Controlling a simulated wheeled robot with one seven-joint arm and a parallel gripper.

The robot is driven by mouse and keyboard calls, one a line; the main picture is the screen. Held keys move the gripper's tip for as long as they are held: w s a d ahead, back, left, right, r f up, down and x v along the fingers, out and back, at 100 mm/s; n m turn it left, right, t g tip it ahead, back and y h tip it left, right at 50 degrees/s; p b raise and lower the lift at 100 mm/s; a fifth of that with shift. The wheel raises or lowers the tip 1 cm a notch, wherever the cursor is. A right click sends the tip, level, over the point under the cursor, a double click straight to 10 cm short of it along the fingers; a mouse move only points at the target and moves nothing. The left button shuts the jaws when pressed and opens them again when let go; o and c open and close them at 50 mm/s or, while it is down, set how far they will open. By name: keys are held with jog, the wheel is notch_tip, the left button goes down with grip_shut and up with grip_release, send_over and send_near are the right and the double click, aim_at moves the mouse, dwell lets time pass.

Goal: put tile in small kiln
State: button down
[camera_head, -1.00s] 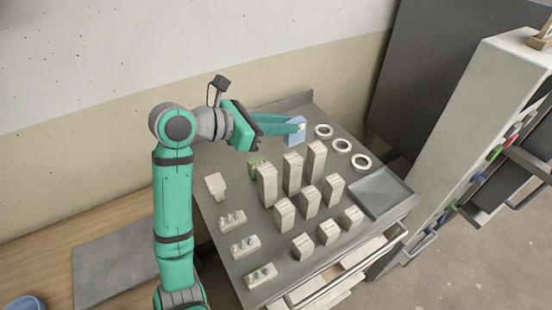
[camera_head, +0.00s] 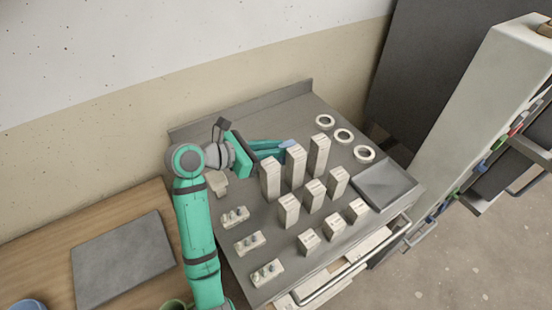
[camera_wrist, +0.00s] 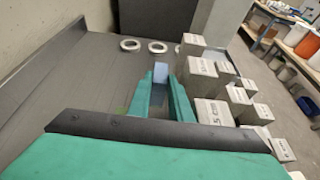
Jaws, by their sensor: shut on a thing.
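A small blue tile (camera_head: 287,144) is between the fingertips of my gripper (camera_head: 280,150), behind the tall pale blocks. In the wrist view the tile (camera_wrist: 160,72) stands up between the fingertips (camera_wrist: 160,84), which are shut on it. The tall blocks partly hide the tile and fingertips in the head view. I cannot tell whether the tile touches the grey table top. I cannot make out a small kiln in either view.
Several pale blocks (camera_head: 295,166) of different heights stand close to my fingers. Three white rings (camera_head: 342,136) lie behind, on the right. A grey tray (camera_head: 385,183) is at the right edge. Pale pieces with pegs (camera_head: 248,242) line the left. Bare table lies left of my fingers.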

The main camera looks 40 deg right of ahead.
aim_at(279, 159)
jog(key=shift+w+f, duration=0.1)
jog(key=shift+f, duration=2.15)
jog(key=shift+f, duration=0.15)
jog(key=c, duration=1.9)
grip_release()
